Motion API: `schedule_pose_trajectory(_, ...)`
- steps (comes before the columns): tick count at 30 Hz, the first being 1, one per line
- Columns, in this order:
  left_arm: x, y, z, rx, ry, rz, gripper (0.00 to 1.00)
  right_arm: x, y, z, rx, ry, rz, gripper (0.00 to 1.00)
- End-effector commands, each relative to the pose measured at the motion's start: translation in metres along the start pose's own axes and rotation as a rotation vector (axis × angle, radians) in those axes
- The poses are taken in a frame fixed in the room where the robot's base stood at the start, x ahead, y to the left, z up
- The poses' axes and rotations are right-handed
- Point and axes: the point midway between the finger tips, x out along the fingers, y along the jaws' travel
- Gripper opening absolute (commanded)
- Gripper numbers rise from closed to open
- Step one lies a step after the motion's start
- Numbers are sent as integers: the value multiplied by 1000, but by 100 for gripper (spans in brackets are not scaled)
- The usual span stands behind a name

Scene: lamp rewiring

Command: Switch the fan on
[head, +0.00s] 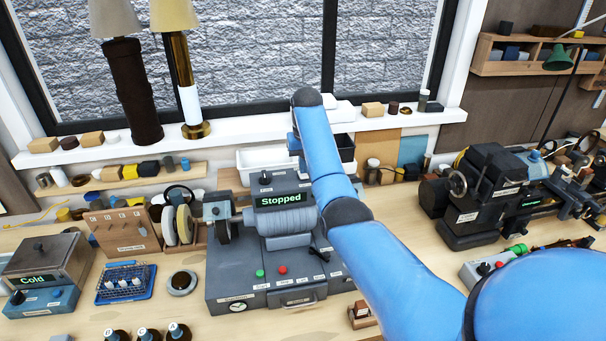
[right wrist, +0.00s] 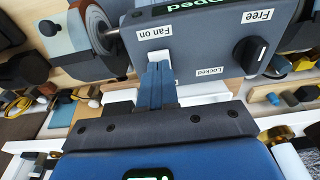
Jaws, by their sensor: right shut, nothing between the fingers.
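The fan switch (right wrist: 157,57) is a small white piece under the "Fan on" label (right wrist: 154,32) on a grey panel (right wrist: 200,48) in the right wrist view. My right gripper (right wrist: 160,70) is shut and empty, with its blue fingertips at the switch; they seem to touch it and partly cover it. In the head view, my right arm reaches over the grey machine (head: 276,268), and its fingers are hidden behind the arm and machine. The machine's display (head: 281,200) reads "Stopped". My left gripper is in neither view.
A black knob (right wrist: 250,53) between "Free" and "Locked" sits on the same panel. A grinding wheel (head: 184,222) is at the machine's left. White trays (head: 262,160) stand behind it. A lathe-like machine (head: 487,190) is at the right. Lamps (head: 186,75) stand on the sill.

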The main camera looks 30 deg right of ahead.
Motion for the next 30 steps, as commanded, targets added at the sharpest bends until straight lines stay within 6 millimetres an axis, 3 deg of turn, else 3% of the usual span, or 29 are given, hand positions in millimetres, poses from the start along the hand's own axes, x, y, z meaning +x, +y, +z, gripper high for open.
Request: schedule_pose_trajectory(30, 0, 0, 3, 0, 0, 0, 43, 14, 0, 2, 0, -1, 0, 0)
